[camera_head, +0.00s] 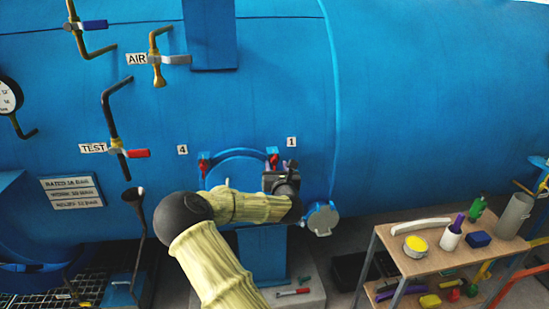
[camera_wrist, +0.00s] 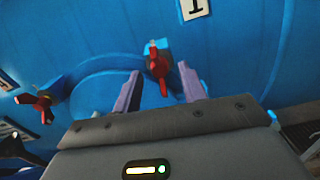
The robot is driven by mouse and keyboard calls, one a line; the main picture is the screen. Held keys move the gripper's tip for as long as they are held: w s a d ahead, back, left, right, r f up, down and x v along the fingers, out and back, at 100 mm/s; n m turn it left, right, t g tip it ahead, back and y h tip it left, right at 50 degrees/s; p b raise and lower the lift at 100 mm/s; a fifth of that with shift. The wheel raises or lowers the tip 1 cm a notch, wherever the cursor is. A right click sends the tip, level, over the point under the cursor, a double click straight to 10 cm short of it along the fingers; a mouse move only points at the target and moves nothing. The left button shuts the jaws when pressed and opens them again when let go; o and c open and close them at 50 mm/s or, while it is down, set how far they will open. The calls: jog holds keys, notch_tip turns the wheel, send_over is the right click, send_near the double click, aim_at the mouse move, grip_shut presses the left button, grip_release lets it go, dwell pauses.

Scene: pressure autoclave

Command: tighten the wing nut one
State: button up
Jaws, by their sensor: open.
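Wing nut one is the red wing nut (camera_wrist: 158,66) below the "1" label (camera_wrist: 194,8) in the wrist view. It also shows in the head view (camera_head: 273,161), just left of and below its label (camera_head: 291,142). My gripper (camera_wrist: 160,82) is open, with one purple-grey finger on each side of the nut's line. I cannot tell whether the fingers touch it. In the head view my gripper (camera_head: 281,178) is close to the nut and partly hides the area under it. A second red wing nut (camera_wrist: 38,103) is at the left, beside label 4 (camera_head: 182,150).
The blue autoclave wall (camera_head: 430,100) fills the background. A round blue hatch (camera_head: 238,154) lies between the two nuts. A cart (camera_head: 400,262) with bottles and tools stands at the right. Valve handles with AIR (camera_head: 137,59) and TEST (camera_head: 93,148) labels are at the left.

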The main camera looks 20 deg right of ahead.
aim_at(274, 161)
jog(key=shift+p+x, duration=0.55)
jog(key=shift+x, duration=1.75)
jog(key=shift+a, duration=0.1)
grip_shut()
